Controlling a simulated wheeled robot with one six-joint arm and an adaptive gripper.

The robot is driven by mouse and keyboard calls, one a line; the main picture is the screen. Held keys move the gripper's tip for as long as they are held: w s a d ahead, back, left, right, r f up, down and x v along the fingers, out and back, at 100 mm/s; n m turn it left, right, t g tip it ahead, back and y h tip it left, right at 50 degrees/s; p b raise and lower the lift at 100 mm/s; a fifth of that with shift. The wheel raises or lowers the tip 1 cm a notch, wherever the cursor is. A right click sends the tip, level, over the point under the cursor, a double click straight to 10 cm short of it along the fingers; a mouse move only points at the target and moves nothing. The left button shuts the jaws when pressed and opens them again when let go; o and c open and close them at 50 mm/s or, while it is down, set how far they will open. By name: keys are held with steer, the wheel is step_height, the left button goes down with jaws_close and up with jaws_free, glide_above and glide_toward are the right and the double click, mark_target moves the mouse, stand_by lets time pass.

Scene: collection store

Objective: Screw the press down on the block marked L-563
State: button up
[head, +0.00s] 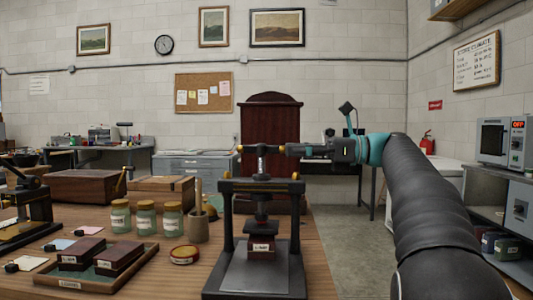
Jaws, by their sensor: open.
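A black screw press (227,235) stands on the wooden table in the middle of the head view. A dark red-brown block (262,241) sits on its bed under the screw. The block carries a white label, too small to read surely. The screw's foot (262,217) is just above or on the block; I cannot tell whether they touch. The press's cross handle (250,149) has brass-coloured ends and lies at the top of the screw. My gripper (287,150) is open at the handle's right end, reaching in from the right; its fingertips are small and partly hidden.
A tray (70,285) with dark labelled blocks lies at left front. A round tin (184,255), labelled jars (145,218) and a mortar with pestle (198,226) stand left of the press. Wooden boxes (90,186) are behind. Another press (28,210) is at far left.

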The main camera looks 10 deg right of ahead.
mark_target(278, 149)
steer(key=x, duration=0.6)
steer(key=shift+w+a+b, duration=0.15)
steer(key=shift+a+b, duration=0.15)
steer(key=shift+a, duration=0.05)
steer(key=shift+c, duration=0.3)
jaws_close()
